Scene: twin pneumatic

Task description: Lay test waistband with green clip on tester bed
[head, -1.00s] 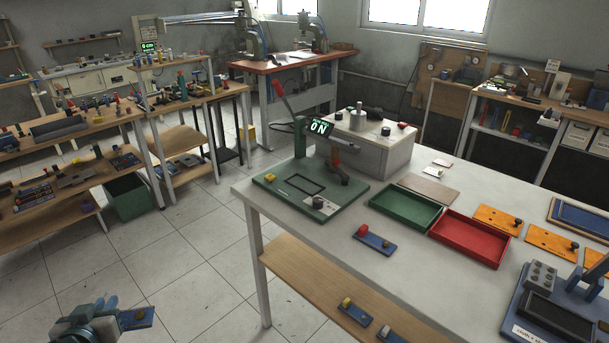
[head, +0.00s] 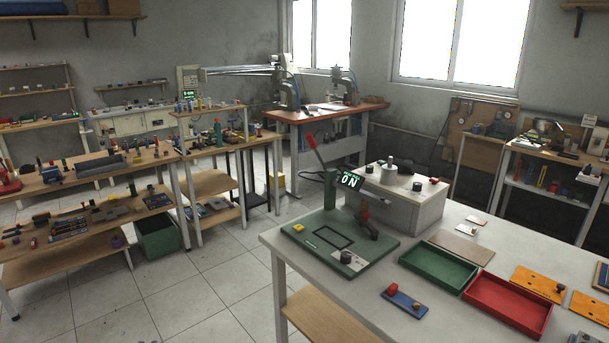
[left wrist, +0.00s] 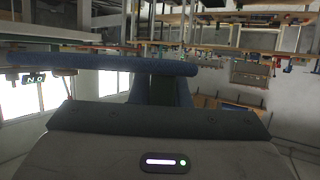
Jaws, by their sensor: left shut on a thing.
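A blue strip (left wrist: 100,62), seen nearly edge-on, lies across my left gripper (left wrist: 160,84) in the left wrist view, and the gripper is shut on it. Its clip colour cannot be made out. In the head view a tester with a green base (head: 318,262) stands on the near table. It has a dark-outlined rectangle on its bed, a red-handled lever (head: 313,148) standing up and a lit "ON" display (head: 350,180). Another blue strip with a red clip (head: 403,303) lies on the table right of the tester. Neither gripper shows in the head view.
A green tray (head: 438,266) and a red tray (head: 508,305) lie right of the tester, with orange plates (head: 538,284) beyond. A grey box (head: 402,205) stands behind the tester. Clear tiled floor (head: 205,295) lies left of the table; shelves (head: 90,225) stand farther left.

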